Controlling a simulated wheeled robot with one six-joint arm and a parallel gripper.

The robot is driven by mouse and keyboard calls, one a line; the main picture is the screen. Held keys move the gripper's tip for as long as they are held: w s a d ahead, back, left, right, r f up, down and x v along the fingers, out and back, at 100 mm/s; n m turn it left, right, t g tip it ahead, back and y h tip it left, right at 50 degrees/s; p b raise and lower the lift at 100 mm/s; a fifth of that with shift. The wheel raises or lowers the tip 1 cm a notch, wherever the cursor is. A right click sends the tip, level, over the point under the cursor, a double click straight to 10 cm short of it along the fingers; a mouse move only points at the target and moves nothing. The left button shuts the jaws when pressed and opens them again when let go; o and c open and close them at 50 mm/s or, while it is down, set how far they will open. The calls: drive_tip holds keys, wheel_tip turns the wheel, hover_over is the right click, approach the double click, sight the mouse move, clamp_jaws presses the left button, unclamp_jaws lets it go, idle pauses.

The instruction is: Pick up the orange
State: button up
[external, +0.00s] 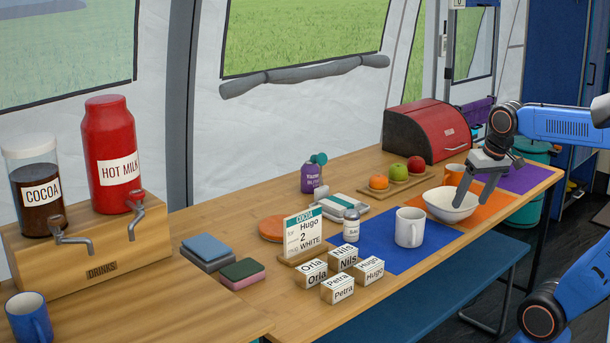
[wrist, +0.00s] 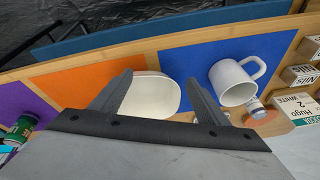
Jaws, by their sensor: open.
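The orange (external: 378,182) sits at the left end of a small wooden board (external: 405,186) on the table, beside a green apple (external: 398,172) and a red apple (external: 415,164). My gripper (external: 475,199) is open and empty, with its fingers pointing down over the white bowl (external: 447,207). It is to the right of the orange and apart from it. In the wrist view my open gripper's fingers (wrist: 158,92) frame part of the white bowl (wrist: 153,97). The orange does not show in the wrist view.
A white mug (external: 409,227) stands on the blue mat (external: 378,249). A red bread box (external: 430,132) is behind the fruit. An orange mug (external: 455,174) stands near the bowl. A salt shaker (external: 351,225), a card stand and several name blocks are further left.

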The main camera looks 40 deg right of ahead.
drive_tip(key=w+r+m+g, duration=0.1)
drive_tip(key=w+r+m, duration=0.4)
drive_tip(key=w, duration=0.5)
wheel_tip(320, 180, up, 5)
drive_tip(key=m+g, duration=0.3)
drive_tip(key=m, duration=0.8)
hover_over(379, 176)
wheel_tip(379, 176, down, 16)
drive_tip(key=shift+d+f, duration=0.1)
drive_tip(key=shift+c, duration=0.6)
drive_tip(key=c, duration=1.1)
